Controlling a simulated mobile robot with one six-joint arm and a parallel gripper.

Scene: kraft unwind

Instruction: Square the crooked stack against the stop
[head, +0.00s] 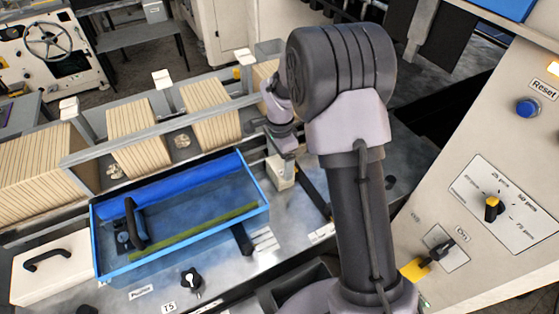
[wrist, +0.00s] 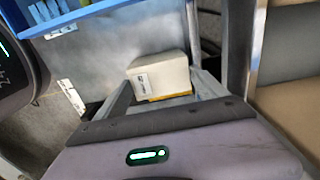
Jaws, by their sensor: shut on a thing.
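Brown kraft stacks stand in a row of bays in the head view: a wide one (head: 30,172) at far left, two in the middle (head: 138,138) (head: 211,114), and one partly hidden behind my arm (head: 265,73). I cannot tell which one is crooked. My gripper (head: 284,158) is low beside the rail, right of the blue tray. In the wrist view its fingers (wrist: 163,84) are shut on a cream block (wrist: 160,76) with a small printed label and a yellow strip below. The block also shows in the head view (head: 280,174).
A blue-rimmed tray (head: 180,252) with a clear cover and black handle lies left of my gripper. A metal rail (head: 160,130) runs before the stacks. A white box (head: 50,268) is at lower left. A control panel (head: 500,190) stands at right.

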